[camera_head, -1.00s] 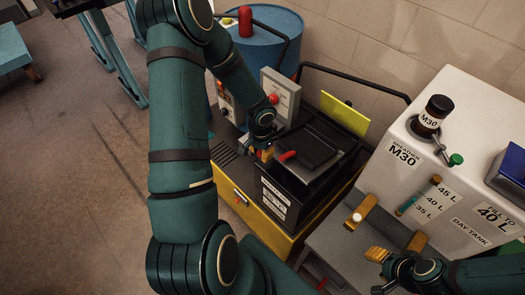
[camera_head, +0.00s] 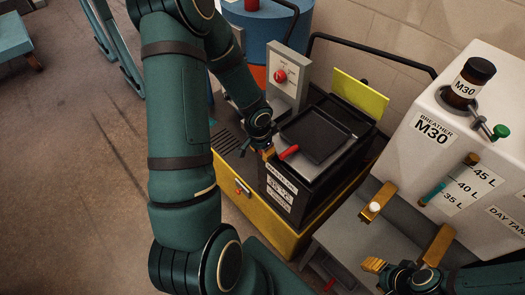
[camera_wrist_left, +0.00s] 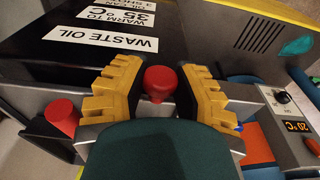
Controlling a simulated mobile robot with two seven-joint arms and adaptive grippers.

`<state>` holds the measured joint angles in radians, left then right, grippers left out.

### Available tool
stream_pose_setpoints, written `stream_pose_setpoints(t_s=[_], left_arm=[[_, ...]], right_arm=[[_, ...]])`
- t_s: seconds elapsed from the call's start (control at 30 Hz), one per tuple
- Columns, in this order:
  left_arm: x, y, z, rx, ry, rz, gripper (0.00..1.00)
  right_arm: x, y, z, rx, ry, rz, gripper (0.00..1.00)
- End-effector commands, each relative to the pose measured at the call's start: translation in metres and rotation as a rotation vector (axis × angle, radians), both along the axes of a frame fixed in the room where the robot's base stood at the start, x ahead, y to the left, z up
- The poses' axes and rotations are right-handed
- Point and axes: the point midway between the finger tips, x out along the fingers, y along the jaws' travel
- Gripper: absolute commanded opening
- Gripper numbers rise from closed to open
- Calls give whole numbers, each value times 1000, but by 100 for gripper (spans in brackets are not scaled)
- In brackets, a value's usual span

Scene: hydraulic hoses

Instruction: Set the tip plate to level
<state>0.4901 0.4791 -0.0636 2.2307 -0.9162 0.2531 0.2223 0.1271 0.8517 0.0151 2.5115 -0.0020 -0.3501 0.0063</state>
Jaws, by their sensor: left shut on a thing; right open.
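The black tip plate (camera_head: 316,135) appears to be the flat panel on top of the black waste oil box (camera_head: 283,190); I cannot tell its exact tilt. A red grip (camera_head: 289,152) sticks out at its near left edge. My left gripper (camera_head: 268,152) is at the box's left corner. In the left wrist view its yellow fingers (camera_wrist_left: 159,90) are shut on a red knob (camera_wrist_left: 160,80). A second red grip (camera_wrist_left: 62,117) lies left of them, apart. My right gripper (camera_head: 390,272) is open and empty at the lower right, over the grey stand.
A grey switch box with a red button (camera_head: 280,76) stands behind my left gripper. A yellow-green panel (camera_head: 360,95) rises behind the black box. The white day tank (camera_head: 465,130) with its bottle stands right. A yellow base (camera_head: 240,192) carries the box.

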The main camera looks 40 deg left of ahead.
Motion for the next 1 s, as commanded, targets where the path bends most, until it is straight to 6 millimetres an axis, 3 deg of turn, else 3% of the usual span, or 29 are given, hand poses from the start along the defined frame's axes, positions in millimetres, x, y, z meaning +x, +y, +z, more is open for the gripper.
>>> stream_pose_setpoints(t_s=[0.37,0.4,0.47,0.5,0.83,1.0], left_arm=[[-5,0,-5,-2,12,5,0],[-5,0,-5,-2,13,5,36],[-5,0,-5,-1,12,5,57],[-4,0,-4,-2,11,5,62],[-2,0,-2,-1,5,3,62],[-3,2,15,0,2,7,62]], right_arm=[[-1,0,-2,1,2,2,47],[-1,0,-2,1,2,2,47],[-1,0,-2,1,2,2,47],[-1,0,-2,1,2,2,47],[-1,0,-2,1,2,2,47],[-1,0,-2,1,2,2,47]])
